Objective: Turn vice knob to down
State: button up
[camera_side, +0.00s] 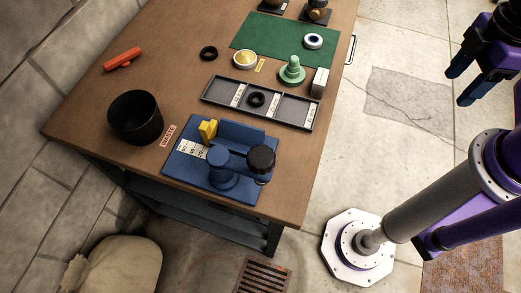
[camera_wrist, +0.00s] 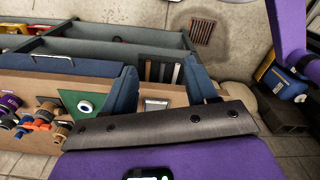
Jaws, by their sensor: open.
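The blue vice (camera_side: 235,135) sits on a blue base plate near the table's front edge in the side view. A black round knob (camera_side: 262,158) is at its right end. A blue round post stands left of the knob, and a yellow block (camera_side: 208,130) is at the vice's left, by a white marked strip (camera_side: 192,148). My gripper (camera_side: 461,86) is open and empty, far to the right of the table over the floor. In the wrist view my gripper's blue fingers (camera_wrist: 160,66) are spread wide. I cannot make out the vice there.
A black bin (camera_side: 135,117) and an orange tool (camera_side: 122,59) are left on the table (camera_side: 180,65). A grey tray (camera_side: 275,105) holding a black ring lies behind the vice. A green knobbed piece (camera_side: 292,72) and a green mat (camera_side: 270,40) are farther back.

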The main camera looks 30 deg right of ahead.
jog(key=shift+c, duration=0.6)
jog(key=m+g+y, duration=0.4)
jog(key=g+y, duration=0.8)
jog(key=g, duration=0.1)
send_near(256, 171)
jog(key=x, duration=0.9)
jog(key=shift+s+a+f, duration=0.1)
jog(key=shift+s+a, duration=0.1)
jog(key=shift+s, duration=0.1)
jog(key=c, duration=0.9)
